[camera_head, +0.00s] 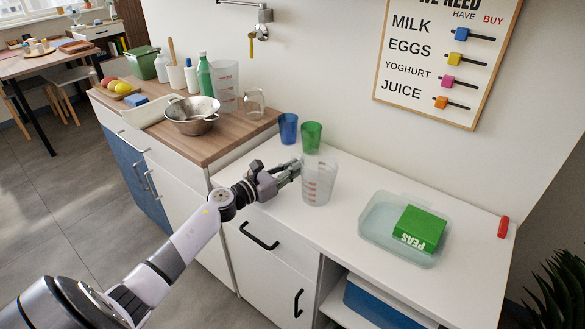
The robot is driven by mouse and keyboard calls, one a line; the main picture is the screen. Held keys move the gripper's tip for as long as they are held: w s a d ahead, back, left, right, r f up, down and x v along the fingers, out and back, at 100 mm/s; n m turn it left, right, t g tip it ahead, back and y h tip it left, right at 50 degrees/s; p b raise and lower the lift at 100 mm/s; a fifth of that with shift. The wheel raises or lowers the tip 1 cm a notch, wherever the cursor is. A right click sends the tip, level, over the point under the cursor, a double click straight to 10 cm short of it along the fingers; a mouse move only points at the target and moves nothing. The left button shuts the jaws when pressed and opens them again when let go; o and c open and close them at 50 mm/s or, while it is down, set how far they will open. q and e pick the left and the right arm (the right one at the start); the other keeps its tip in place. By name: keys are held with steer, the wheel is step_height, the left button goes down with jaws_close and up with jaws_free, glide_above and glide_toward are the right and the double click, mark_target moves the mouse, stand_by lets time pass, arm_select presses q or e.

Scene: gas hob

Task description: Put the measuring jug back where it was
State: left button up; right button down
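A clear measuring jug (319,182) with red markings stands upright on the white counter (350,277). My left gripper (295,168) is at the jug's left side, its fingers pointing at the jug. The fingertips are at or very near the jug's wall; I cannot tell whether they touch it or hold a handle. The gap between the fingers is too small to make out. A second clear container (225,85) with red markings stands at the back of the wooden worktop (215,145). My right gripper is not in view.
A blue cup (288,128) and a green cup (311,136) stand just behind the jug. A clear tub (375,222) with a green peas box (420,229) lies to the right. White counter between jug and tub is clear.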

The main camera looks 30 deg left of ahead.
arm_select(q)
steer(key=o, duration=0.3)
steer(key=shift+r+p, duration=0.3)
steer(key=v, duration=0.6)
steer(key=shift+f+b, duration=0.15)
steer(key=shift+b, duration=0.2)
steer(key=shift+s+a, duration=0.15)
steer(key=shift+s, duration=0.55)
